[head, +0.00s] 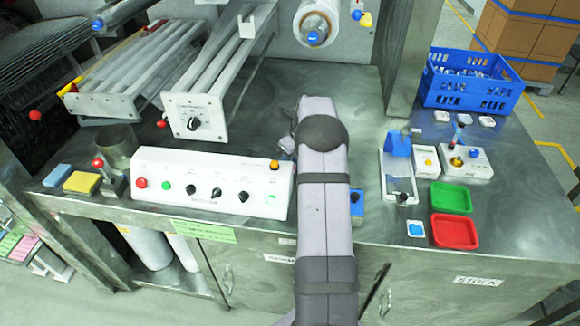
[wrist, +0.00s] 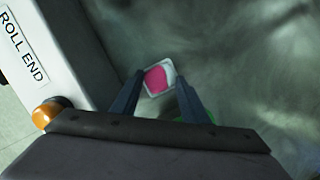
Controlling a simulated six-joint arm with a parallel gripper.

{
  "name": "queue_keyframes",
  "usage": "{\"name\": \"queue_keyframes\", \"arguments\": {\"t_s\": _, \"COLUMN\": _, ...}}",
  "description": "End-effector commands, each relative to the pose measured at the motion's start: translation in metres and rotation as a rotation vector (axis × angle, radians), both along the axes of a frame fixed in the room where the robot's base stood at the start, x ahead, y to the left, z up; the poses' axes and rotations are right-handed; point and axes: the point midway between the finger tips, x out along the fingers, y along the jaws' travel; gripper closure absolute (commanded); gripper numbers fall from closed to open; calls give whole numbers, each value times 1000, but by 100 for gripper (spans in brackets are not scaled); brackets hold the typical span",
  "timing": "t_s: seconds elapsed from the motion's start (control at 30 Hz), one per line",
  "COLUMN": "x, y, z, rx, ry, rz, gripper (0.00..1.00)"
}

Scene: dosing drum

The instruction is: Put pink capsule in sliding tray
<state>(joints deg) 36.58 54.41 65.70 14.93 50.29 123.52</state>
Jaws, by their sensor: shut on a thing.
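In the wrist view, my gripper (wrist: 160,82) is shut on the pink capsule (wrist: 156,79), a small white square-edged piece with a pink face, held between the fingertips. A metal surface lies below it; the height above it is hard to judge. In the head view, my arm hides the gripper and the capsule. A white slide-like unit (head: 391,206) with a blue block (head: 398,144) and a black knob stands right of my arm. It may be the sliding tray, but I cannot tell for sure.
A white control panel (head: 215,187) with an orange button (wrist: 45,113) is close left of my gripper. Green (head: 451,198) and red (head: 455,232) trays, a joystick box (head: 470,165) and a blue crate (head: 472,92) stand at the right. Bare metal lies behind my arm.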

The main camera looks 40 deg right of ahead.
Motion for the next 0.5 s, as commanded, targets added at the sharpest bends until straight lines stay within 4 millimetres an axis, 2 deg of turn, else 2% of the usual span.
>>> {"name": "queue_keyframes", "arguments": {"t_s": 0.3, "x": 1, "y": -1, "z": 52, "rx": -3, "ry": -5, "rz": -1, "gripper": 83}}
{"name": "queue_keyframes", "arguments": {"t_s": 0.5, "x": 0, "y": 0, "z": 77, "rx": -2, "ry": -1, "rz": -1, "gripper": 83}}
